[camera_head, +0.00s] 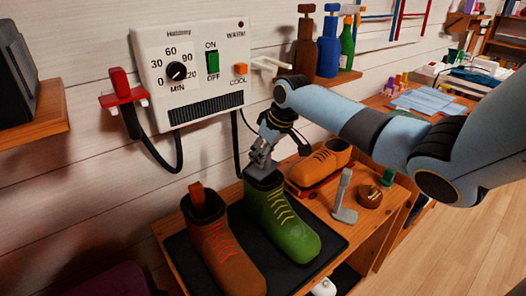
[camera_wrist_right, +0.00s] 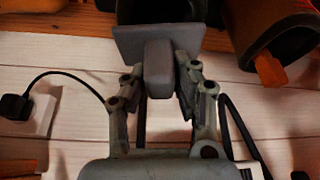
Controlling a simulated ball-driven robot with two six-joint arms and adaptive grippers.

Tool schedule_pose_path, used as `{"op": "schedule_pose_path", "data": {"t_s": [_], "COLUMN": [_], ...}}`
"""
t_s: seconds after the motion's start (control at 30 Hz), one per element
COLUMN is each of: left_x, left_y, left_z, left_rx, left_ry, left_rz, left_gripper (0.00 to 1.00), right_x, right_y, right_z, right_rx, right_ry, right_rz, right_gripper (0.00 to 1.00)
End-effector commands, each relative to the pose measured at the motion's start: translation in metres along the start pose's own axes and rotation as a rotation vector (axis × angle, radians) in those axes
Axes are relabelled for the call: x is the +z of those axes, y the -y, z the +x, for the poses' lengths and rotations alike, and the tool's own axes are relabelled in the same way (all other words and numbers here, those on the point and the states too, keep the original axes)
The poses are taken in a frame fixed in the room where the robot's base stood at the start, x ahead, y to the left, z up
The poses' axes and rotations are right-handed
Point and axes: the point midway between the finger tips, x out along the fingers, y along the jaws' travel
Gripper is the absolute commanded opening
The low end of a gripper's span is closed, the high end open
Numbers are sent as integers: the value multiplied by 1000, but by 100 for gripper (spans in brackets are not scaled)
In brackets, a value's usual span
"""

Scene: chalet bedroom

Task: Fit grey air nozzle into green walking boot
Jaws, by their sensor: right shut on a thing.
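The green walking boot (camera_head: 284,226) with yellow laces stands upright on a dark mat (camera_head: 318,262). My right gripper (camera_head: 262,160) is directly above the boot's opening, pointing down. It is shut on the grey air nozzle (camera_head: 258,173), a grey block whose lower end is at the opening. In the right wrist view the nozzle (camera_wrist_right: 158,72) sits between my fingers, with a wide flat plate (camera_wrist_right: 160,40) in front of a dark opening. I cannot tell how far the nozzle reaches into the boot. My left gripper is not in view.
A brown boot (camera_head: 222,250) with red laces stands close at left. An orange shoe (camera_head: 318,166), a grey upright tool (camera_head: 345,195) and a round brown tin (camera_head: 369,196) are at right. A dryer control box (camera_head: 190,65) with a hanging cable is on the wall behind.

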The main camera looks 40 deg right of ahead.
Motion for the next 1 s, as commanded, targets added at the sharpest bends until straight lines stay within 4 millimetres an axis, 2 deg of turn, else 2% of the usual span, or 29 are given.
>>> {"op": "schedule_pose_path", "data": {"t_s": [0.43, 1.0], "left_x": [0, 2], "left_y": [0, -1], "left_z": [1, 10], "left_rx": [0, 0], "left_ry": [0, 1], "left_rz": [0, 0], "left_gripper": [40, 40], "right_x": [0, 7], "right_y": [0, 0], "right_z": [2, 17], "right_rx": [0, 1], "right_ry": [-1, -1], "right_rz": [0, 0], "right_gripper": [0, 0]}}
